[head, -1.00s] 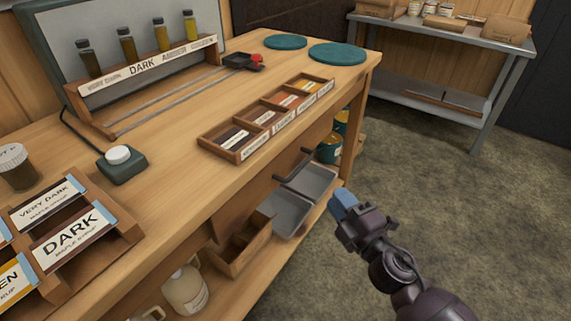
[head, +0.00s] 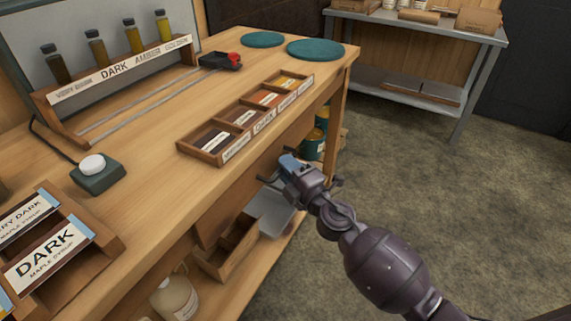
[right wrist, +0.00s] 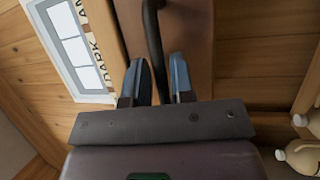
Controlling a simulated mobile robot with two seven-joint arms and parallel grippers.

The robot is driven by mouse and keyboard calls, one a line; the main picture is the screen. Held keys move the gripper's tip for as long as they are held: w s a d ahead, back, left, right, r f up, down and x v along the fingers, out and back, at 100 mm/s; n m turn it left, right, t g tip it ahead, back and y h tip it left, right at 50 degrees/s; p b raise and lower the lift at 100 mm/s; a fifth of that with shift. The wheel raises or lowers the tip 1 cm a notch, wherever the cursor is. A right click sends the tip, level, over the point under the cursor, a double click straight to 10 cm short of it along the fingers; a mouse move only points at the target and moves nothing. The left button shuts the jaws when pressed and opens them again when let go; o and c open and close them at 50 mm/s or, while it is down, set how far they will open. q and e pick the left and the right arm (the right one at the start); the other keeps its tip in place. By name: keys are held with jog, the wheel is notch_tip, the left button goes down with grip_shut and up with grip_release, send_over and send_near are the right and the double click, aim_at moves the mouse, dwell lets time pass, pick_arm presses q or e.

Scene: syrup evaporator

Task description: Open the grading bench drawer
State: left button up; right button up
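The grading bench (head: 150,165) fills the left of the head view. Its drawer is in the front below the top, and it looks shut. The dark bar handle shows in the head view (head: 267,181), partly hidden by my right gripper. In the right wrist view, the handle (right wrist: 153,45) runs across the brown drawer front (right wrist: 187,40). My right gripper (head: 285,163) is at the handle. Its two blue-grey fingers (right wrist: 159,80) are apart, with the handle's end between them; I cannot tell whether they touch it. My left gripper is not in view.
A label tray (head: 215,148) and teal discs (head: 315,49) lie on the bench top. Below are a wooden box (head: 230,250), a grey pan (head: 272,212) and a jug (head: 175,297). The floor right of the bench is clear up to a metal table (head: 420,28).

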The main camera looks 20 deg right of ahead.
jog(key=shift+w+a, duration=0.15)
jog(key=shift+w, duration=0.3)
grip_shut()
jog(key=shift+s, duration=0.1)
pick_arm(q)
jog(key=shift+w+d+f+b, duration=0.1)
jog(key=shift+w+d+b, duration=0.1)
jog(key=shift+b, duration=0.35)
pick_arm(e)
jog(key=s+d, duration=1.6)
jog(key=s, duration=0.5)
jog(key=shift+d, duration=0.3)
grip_release()
jog(key=shift+s, duration=0.1)
